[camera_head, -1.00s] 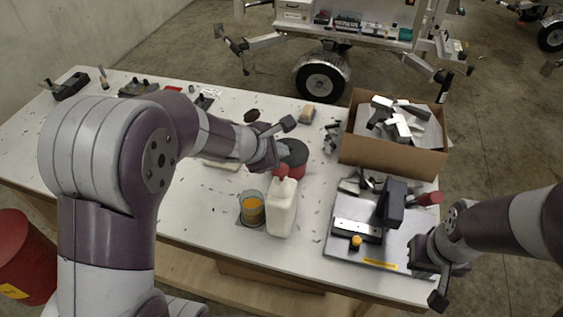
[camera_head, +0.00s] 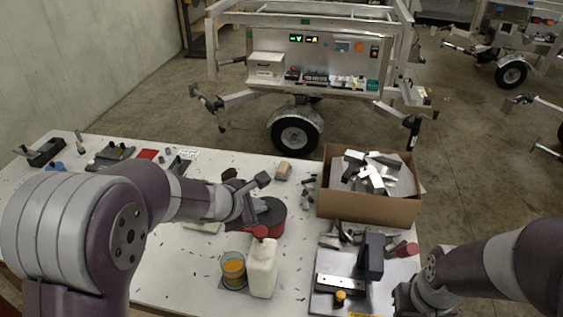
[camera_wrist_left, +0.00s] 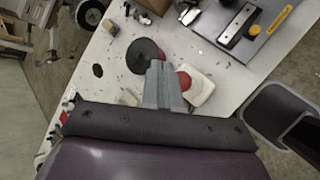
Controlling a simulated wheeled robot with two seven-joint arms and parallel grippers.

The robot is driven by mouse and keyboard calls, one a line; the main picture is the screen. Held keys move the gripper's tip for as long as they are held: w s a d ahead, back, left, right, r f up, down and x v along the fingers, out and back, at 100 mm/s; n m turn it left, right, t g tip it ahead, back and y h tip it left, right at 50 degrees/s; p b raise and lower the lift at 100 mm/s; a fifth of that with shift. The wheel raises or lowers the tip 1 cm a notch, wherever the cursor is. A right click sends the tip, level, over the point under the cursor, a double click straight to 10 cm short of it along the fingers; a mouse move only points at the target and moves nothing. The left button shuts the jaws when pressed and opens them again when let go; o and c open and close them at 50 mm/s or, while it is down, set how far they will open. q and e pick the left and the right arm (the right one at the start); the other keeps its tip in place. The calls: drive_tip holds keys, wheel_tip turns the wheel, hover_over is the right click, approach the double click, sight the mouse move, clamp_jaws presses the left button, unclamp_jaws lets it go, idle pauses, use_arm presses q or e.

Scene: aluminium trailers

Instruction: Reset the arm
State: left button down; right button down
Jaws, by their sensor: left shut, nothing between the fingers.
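My left arm comes in from the left in the head view. Its gripper (camera_head: 250,202) hangs over the table behind the white bottle (camera_head: 262,270), beside a dark disc with a red side (camera_head: 270,217). In the left wrist view its fingers (camera_wrist_left: 165,85) are together with nothing between them.
The white table (camera_head: 150,275) holds a glass of orange content (camera_head: 233,272), a cardboard box (camera_head: 365,208) of metal parts, and a grey plate (camera_head: 325,300) with a dark fixture (camera_head: 371,255). Tools lie at the far left. A trailer (camera_head: 310,60) stands behind on open floor.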

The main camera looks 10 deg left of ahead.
use_arm(q)
drive_tip(key=s+a+f+m+g+y+b, duration=0.2)
drive_tip(key=s+f+m, duration=0.3)
drive_tip(key=s+m, duration=0.4)
drive_tip(key=s+a+f+m+g+y+b, duration=0.2)
drive_tip(key=s+f+m+g, duration=0.2)
drive_tip(key=s+m, duration=0.5)
drive_tip(key=f+m, duration=0.1)
drive_tip(key=m, duration=0.3)
drive_tip(key=shift+g, duration=0.4)
drive_tip(key=shift+s+r, duration=0.1)
drive_tip(key=shift+s, duration=0.05)
